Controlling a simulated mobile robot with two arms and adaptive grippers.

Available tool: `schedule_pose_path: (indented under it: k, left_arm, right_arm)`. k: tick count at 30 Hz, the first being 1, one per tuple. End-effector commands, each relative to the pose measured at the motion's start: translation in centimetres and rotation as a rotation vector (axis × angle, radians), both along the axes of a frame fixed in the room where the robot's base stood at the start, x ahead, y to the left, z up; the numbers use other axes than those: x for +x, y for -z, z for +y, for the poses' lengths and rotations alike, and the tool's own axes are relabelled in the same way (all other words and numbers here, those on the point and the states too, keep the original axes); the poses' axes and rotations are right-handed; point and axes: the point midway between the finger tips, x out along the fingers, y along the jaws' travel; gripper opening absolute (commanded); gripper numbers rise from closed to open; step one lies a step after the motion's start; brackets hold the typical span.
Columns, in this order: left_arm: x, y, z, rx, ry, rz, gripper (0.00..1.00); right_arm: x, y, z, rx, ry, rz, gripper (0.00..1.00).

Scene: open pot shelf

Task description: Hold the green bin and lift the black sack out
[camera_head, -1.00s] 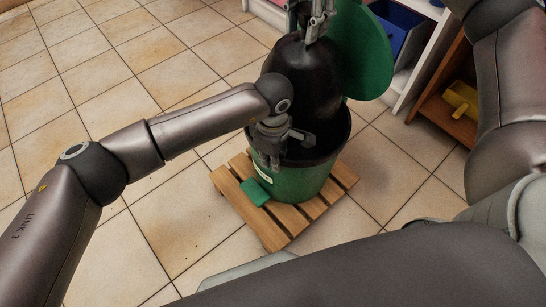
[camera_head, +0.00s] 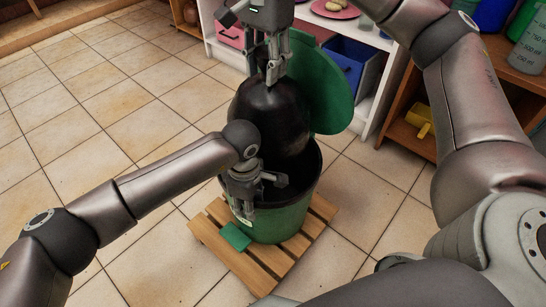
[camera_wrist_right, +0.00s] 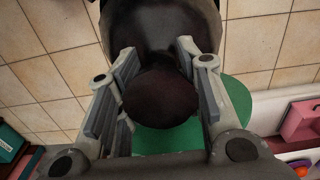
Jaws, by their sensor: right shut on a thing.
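The green bin (camera_head: 275,222) stands upright on a wooden pallet (camera_head: 262,268), its round green lid (camera_head: 328,88) open behind it. The black sack (camera_head: 262,108) bulges well above the rim; its lower part is hidden inside the bin. My right gripper (camera_head: 272,72) is above the sack and shut on its gathered top; in the right wrist view the sack's top (camera_wrist_right: 160,97) sits between the fingers. My left gripper (camera_head: 247,195) is at the bin's near left rim, fingers pointing down. Whether its fingers close on the rim is hard to tell.
A white shelf (camera_head: 372,110) with a blue bin (camera_head: 350,62) stands behind the lid. A wooden shelf (camera_head: 408,140) with a yellow item (camera_head: 420,118) is at the right. A green pedal (camera_head: 235,237) juts from the bin's front. Tiled floor is clear at the left.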

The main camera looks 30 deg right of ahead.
Motion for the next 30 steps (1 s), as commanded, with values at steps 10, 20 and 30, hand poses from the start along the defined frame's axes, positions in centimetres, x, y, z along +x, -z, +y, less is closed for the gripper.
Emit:
schedule_pose_path:
  k: [10, 20, 30]
  left_arm:
    - [0.1, -1.5, -0.1, -0.002, 0.001, -0.003, 0.36]
    - [0.1, -6.8, -0.1, -0.002, 0.001, -0.005, 0.36]
    - [0.1, -12.5, -0.1, -0.002, 0.002, -0.005, 0.36]
  right_arm:
    - [0.0, -0.2, 0.0, 0.002, 0.000, -0.005, 0.00]
    - [0.0, -0.2, 0.0, 0.002, 0.000, -0.005, 0.00]
    - [0.0, -0.2, 0.0, 0.002, 0.000, -0.005, 0.00]
